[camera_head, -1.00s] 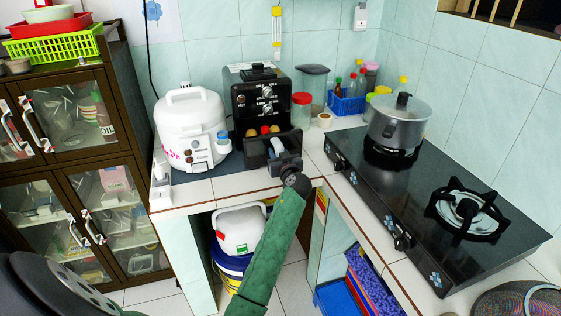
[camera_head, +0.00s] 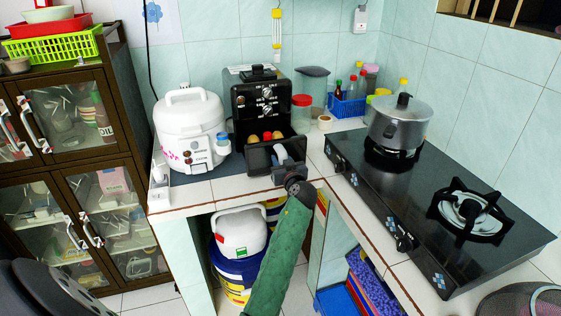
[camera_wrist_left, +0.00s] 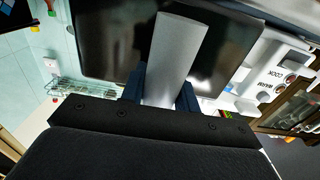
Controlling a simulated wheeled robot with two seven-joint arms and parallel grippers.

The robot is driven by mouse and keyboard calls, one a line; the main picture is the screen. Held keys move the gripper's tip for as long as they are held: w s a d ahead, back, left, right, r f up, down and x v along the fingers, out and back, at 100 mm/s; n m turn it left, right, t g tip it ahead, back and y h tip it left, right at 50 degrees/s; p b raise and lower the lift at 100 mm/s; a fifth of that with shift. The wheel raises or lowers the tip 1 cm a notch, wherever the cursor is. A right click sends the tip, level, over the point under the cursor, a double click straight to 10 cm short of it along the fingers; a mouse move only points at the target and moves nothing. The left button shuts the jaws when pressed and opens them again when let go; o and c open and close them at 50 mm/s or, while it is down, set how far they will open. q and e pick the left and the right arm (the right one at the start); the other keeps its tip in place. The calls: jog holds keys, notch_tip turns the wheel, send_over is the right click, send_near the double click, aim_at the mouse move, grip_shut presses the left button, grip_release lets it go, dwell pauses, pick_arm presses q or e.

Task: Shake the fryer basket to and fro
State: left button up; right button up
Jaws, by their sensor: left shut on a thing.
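The black air fryer (camera_head: 257,98) stands on the counter. The inside of the basket is mostly hidden. My right gripper is not in view.
A white rice cooker (camera_head: 190,130) stands close left of the fryer. A red-lidded jar (camera_head: 302,112) is on its right. A gas stove (camera_head: 430,205) with a pot (camera_head: 398,122) fills the right counter. The counter's front edge lies under my left arm.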

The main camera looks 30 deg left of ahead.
pick_arm(q)
jog(key=shift+w+a, duration=0.1)
jog(key=b+x, duration=0.1)
jog(key=x, duration=0.3)
jog(key=shift+w+f+b, duration=0.1)
jog(key=shift+b, duration=0.25)
jog(key=shift+w+a, duration=0.2)
jog(key=shift+a, duration=0.1)
jog(key=o, duration=1.1)
jog(key=shift+b+v, duration=0.8)
jog(key=shift+v, duration=2.2)
